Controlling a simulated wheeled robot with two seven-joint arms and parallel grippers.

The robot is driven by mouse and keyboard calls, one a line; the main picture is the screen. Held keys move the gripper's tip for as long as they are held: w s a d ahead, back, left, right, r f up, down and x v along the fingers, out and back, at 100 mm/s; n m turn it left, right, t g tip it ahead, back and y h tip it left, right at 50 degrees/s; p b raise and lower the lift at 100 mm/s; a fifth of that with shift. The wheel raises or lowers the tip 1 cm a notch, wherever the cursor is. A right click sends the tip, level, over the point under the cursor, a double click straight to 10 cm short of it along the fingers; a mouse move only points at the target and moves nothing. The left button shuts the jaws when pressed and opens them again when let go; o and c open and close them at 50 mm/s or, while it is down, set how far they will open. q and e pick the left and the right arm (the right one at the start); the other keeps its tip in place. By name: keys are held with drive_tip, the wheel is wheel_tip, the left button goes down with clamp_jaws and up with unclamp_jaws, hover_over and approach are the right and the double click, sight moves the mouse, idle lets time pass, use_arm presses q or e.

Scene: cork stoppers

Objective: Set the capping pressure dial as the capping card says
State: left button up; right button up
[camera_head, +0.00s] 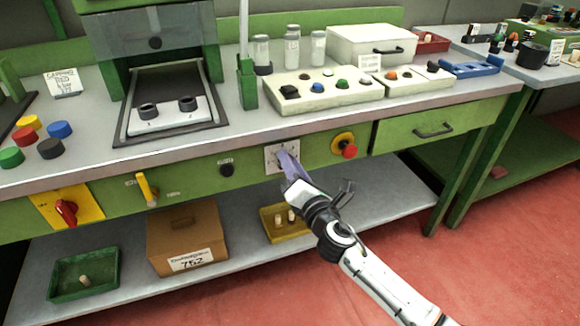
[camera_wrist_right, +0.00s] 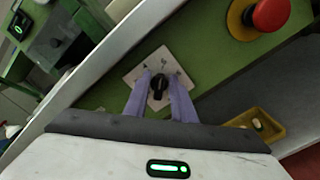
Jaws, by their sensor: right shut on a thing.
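The capping card (camera_head: 64,84) is a small white card with red writing, standing at the back left of the bench. Its lines are too small to read surely. The capping pressure dial is a black knob (camera_wrist_right: 158,86) on a white square plate (camera_wrist_right: 139,77). The plate (camera_head: 270,160) also shows on the bench's green front in the head view, where my gripper hides the knob. My right gripper (camera_head: 285,156) has its purple fingers (camera_wrist_right: 160,78) on either side of the knob, shut on it. The knob's exact setting cannot be made out. My left gripper is not in view.
A red emergency button (camera_head: 349,151) on a yellow base sits right of the dial. A small black knob (camera_head: 227,169), a yellow lever (camera_head: 147,189) and a red switch (camera_head: 67,212) are to the left. A yellow tray (camera_head: 268,226) and cardboard box (camera_head: 185,240) stand on the shelf below.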

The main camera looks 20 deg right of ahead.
drive_tip(key=m, duration=0.3)
drive_tip(key=m+b, duration=0.1)
drive_tip(key=m, duration=0.3)
drive_tip(key=f+m, duration=0.1)
drive_tip(key=m, duration=0.2)
drive_tip(key=shift+d, duration=0.15)
drive_tip(key=shift+m, duration=0.4)
drive_tip(key=o, duration=0.7)
drive_tip(key=shift+o, duration=0.2)
drive_tip(key=s, duration=1)
drive_tip(key=shift+s+d+p, duration=0.15)
drive_tip(key=shift+s+p, duration=0.05)
drive_tip(key=shift+p, duration=0.1)
